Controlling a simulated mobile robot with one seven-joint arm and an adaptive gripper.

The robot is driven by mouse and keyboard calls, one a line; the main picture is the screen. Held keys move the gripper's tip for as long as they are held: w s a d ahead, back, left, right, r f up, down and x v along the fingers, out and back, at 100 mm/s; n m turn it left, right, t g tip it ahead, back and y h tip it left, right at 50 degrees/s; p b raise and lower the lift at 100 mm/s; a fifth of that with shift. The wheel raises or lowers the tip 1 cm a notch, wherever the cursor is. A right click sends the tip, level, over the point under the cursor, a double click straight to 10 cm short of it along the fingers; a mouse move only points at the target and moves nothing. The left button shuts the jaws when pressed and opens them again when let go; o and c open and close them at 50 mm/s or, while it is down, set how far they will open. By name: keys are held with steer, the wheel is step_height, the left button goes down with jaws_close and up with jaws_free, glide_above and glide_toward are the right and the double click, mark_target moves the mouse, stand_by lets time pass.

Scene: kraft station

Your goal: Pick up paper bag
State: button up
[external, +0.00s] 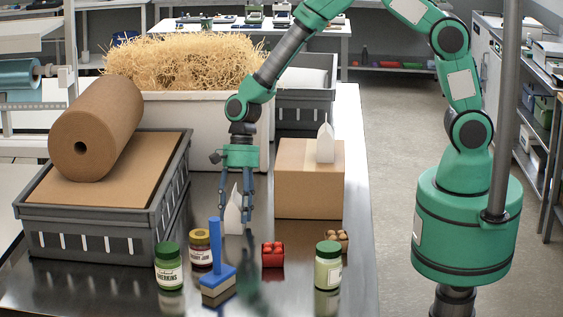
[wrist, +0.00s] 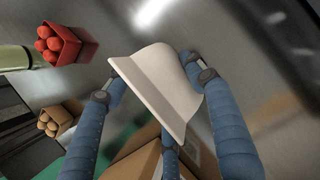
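A white paper bag (external: 233,218) with a pointed top stands on the metal table under my gripper (external: 235,205). In the wrist view the bag (wrist: 160,85) lies between my blue fingers (wrist: 155,75), with a fingertip close to each side and another finger below it. The fingers are spread around the bag; firm contact is not clear. A second white pointed bag (external: 325,143) stands on top of the cardboard box (external: 309,185) to the right.
A grey crate (external: 100,245) with a brown roll (external: 95,128) is at left. A straw-filled white bin (external: 185,125) stands behind.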

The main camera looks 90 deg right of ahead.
mark_target(238, 200)
steer(key=shift+c, duration=0.5)
steer(key=shift+r, duration=0.3)
step_height(238, 200, up, 9)
steer(key=shift+r+p, duration=0.2)
steer(key=shift+p, duration=0.45)
steer(key=shift+d, duration=0.1)
steer(key=s+d+r+p, duration=0.5)
steer(key=s+d+r, duration=0.2)
steer(key=d, duration=0.4)
steer(key=s+d+r+p, duration=0.6)
steer(key=s+d+r, duration=0.2)
steer(key=d, duration=0.4)
steer(key=shift+s+r, duration=0.15)
steer(key=shift+s, duration=0.25)
